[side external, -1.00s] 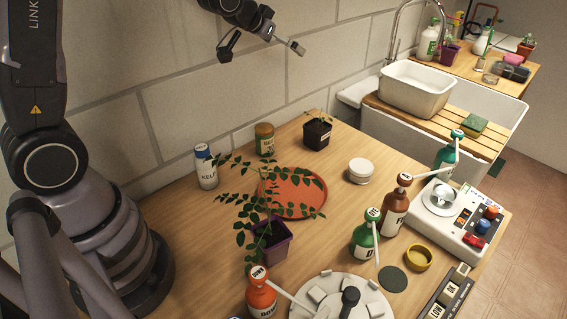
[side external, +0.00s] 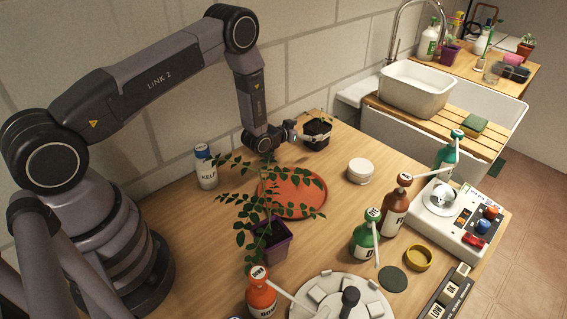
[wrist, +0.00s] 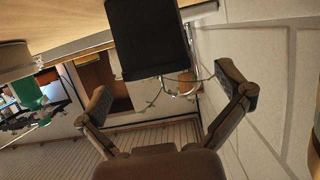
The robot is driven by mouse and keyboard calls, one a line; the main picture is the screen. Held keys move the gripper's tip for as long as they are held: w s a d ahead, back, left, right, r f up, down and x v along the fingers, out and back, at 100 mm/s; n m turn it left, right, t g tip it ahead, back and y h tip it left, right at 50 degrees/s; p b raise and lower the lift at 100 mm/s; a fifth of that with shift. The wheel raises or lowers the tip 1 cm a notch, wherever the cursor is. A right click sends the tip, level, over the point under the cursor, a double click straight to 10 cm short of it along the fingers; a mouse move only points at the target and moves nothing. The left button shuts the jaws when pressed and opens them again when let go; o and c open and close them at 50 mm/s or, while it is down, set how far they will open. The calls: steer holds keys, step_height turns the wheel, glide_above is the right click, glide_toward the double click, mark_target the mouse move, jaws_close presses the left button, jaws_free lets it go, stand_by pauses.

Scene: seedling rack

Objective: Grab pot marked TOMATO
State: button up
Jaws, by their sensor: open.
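A black pot (side external: 317,143) with a small seedling stands at the back edge of the wooden table. I cannot read a TOMATO label on it. It also shows in the wrist view (wrist: 150,38), upside down, between and just beyond my open fingers. My gripper (side external: 304,134) is low beside this pot, with one finger appearing to pass in front of its side. In the wrist view my gripper (wrist: 168,83) has its fingers wide apart with nothing held. A purple pot (side external: 271,243) with a tall leafy plant stands nearer the front; no label is readable there.
An orange-red round tray (side external: 305,205) lies behind the leafy plant. A white KELP bottle (side external: 206,167) stands near the wall, left of my gripper. A round white container (side external: 360,171) is right of the tray. Several pump bottles stand farther right and in front.

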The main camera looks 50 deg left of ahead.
mark_target(318, 125)
steer(key=x, duration=0.4)
steer(key=shift+w+d, duration=0.1)
steer(key=shift+w, duration=0.1)
steer(key=c, duration=1.2)
